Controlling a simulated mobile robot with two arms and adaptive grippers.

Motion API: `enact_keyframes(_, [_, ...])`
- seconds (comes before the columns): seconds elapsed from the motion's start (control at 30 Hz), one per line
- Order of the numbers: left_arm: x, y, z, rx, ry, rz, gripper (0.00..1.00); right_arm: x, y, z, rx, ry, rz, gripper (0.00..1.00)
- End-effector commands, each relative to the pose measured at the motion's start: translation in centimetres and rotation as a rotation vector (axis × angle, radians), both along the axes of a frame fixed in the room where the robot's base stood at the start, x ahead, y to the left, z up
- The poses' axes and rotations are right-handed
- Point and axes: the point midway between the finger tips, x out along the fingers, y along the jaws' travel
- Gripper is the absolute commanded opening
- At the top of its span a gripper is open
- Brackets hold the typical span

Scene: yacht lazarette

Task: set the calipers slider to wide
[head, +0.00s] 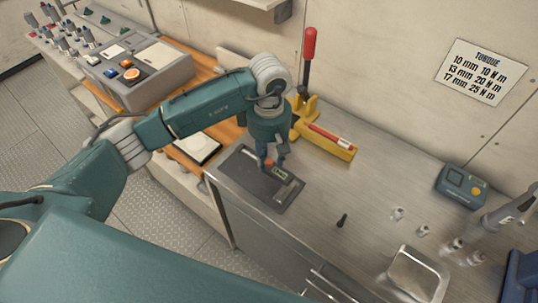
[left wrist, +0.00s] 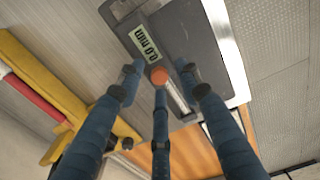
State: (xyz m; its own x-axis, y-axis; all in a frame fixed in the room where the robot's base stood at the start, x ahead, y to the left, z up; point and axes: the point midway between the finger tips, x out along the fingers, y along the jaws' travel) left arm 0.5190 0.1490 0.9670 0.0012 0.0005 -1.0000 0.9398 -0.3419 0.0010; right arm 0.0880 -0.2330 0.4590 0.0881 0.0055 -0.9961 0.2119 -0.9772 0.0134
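The calipers unit is a dark plate (head: 236,166) with a scale and a small display, lying on the steel bench. In the left wrist view the display (left wrist: 145,43) reads 0.0 mm, upside down. An orange slider knob (left wrist: 159,76) sits beside the display at one end of the slotted scale (left wrist: 178,100). My left gripper (head: 272,163) is over the plate, pointing down. In the left wrist view its three blue fingers (left wrist: 163,88) are spread apart around the knob, with gaps visible at the sides. Contact cannot be told. My right gripper is not in view.
A yellow block with a red-and-white item (head: 329,141) and a red-handled lever (head: 308,62) stand behind the plate. A small dark tool (head: 342,220), metal fittings (head: 422,231) and a teal meter (head: 461,186) are to the right. A grey control box (head: 150,83) stands left.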

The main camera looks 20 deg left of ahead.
Motion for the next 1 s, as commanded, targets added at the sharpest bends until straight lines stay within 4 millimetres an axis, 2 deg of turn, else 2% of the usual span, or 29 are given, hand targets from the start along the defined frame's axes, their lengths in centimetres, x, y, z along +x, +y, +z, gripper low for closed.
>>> enact_keyframes(0.13, [0.0, 0.0, 0.0, 0.0, 0.0, 0.0, 0.35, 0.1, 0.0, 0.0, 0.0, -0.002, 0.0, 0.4])
enact_keyframes(0.3, [0.0, 0.0, 0.0, -0.001, 0.001, 0.0, 0.01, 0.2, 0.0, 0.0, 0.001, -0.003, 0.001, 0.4])
enact_keyframes(0.33, [0.0, 0.0, 0.0, -0.001, 0.001, 0.0, 0.0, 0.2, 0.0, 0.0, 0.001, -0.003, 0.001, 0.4])
enact_keyframes(0.57, [0.1, 0.2, -0.1, 0.0, 0.001, 0.001, 0.0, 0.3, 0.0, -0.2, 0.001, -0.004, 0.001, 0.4])
enact_keyframes(0.83, [1.4, 3.7, -0.4, 0.003, -0.001, 0.005, 0.0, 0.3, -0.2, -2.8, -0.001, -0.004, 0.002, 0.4])
enact_keyframes(1.0, [1.4, 4.0, 0.0, 0.001, 0.002, 0.001, 0.0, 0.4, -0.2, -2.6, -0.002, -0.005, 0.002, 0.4])
